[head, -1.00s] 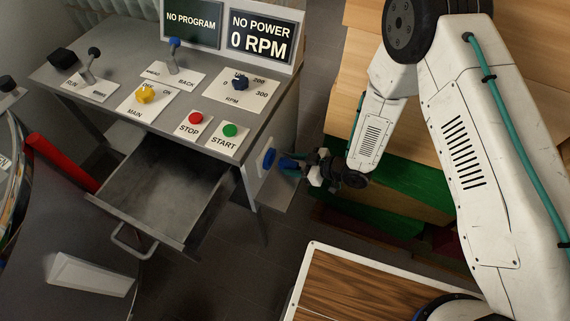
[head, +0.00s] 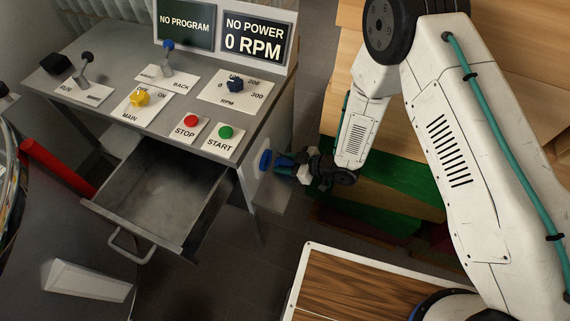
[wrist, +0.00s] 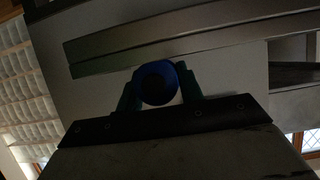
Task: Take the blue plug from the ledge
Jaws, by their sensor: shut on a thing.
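The blue plug (head: 284,171) is between the fingers of my gripper (head: 285,165), beside the right side of the grey console. In the wrist view the plug shows as a blue ring with a dark middle (wrist: 158,82), with a green finger of my gripper (wrist: 160,90) on each side. My gripper is shut on the plug. The pale ledge (head: 270,196) juts from the console's side, below and close to the plug. Whether the plug touches the ledge cannot be told.
A blue round socket (head: 265,160) on a white plate is on the console's side, just left of the plug. An open drawer (head: 160,195) sticks out of the console (head: 110,60). Green and red stacked pieces (head: 400,180) lie right of my gripper.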

